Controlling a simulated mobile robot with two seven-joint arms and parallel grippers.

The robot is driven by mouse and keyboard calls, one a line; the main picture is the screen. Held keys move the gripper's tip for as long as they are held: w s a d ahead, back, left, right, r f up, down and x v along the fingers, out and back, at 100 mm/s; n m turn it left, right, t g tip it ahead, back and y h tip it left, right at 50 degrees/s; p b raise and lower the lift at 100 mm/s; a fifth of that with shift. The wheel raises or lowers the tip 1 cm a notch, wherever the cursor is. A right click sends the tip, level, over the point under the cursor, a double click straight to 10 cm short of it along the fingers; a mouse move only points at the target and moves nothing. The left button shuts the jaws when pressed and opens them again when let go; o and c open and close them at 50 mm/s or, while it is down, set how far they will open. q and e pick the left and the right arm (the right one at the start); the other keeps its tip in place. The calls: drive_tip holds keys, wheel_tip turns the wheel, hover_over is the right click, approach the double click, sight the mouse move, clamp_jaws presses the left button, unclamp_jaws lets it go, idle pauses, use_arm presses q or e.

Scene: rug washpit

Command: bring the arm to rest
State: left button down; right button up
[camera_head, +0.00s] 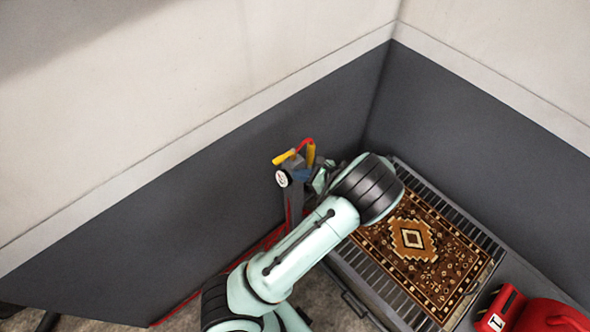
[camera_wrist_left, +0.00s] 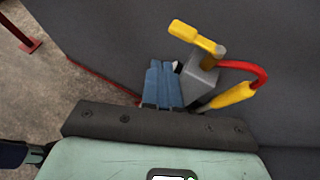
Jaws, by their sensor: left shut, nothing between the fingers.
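My left arm comes in from the bottom of the head view and reaches up to the right. My left gripper (camera_head: 303,175) is partly hidden behind its own wrist, close to a grey post (camera_head: 292,197). In the left wrist view the blue fingers (camera_wrist_left: 163,86) are together, with nothing held. They point toward the post's top, beside a grey block (camera_wrist_left: 199,77); I cannot tell whether they touch it. My right gripper is not in view.
The post carries a yellow lever (camera_head: 284,157), a red hose (camera_head: 304,142) and a yellow-handled piece (camera_head: 311,154). A patterned rug (camera_head: 432,270) lies on a slatted grate (camera_head: 352,277). A red machine (camera_head: 545,315) stands at lower right. Dark-based walls meet behind.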

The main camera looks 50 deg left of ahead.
use_arm(q)
drive_tip(key=d+r, duration=0.4)
drive_tip(key=d, duration=0.3)
drive_tip(key=shift+d+r, duration=0.3)
drive_tip(key=shift+d, duration=0.1)
drive_tip(key=s+d+f+n+h, duration=0.2)
drive_tip(key=s+f+h, duration=0.15)
drive_tip(key=f, duration=0.45)
drive_tip(key=s+d+f+n+h, duration=0.1)
drive_tip(key=s+d+f+h, duration=0.15)
drive_tip(key=s+f, duration=0.4)
drive_tip(key=s+d+f+n+t+h, duration=0.2)
drive_tip(key=s+d+f+n+h, duration=0.1)
drive_tip(key=d+f+n+h, duration=0.1)
drive_tip(key=s+d+f+n+t+h, duration=0.1)
drive_tip(key=s+d+f+n+h, duration=0.3)
drive_tip(key=d+f+n, duration=0.3)
drive_tip(key=d+n+h, duration=0.1)
drive_tip(key=d+n, duration=0.1)
drive_tip(key=n, duration=0.1)
drive_tip(key=shift+s+n+t, duration=0.3)
drive_tip(key=shift+n+t, duration=0.1)
drive_tip(key=shift+f, duration=0.1)
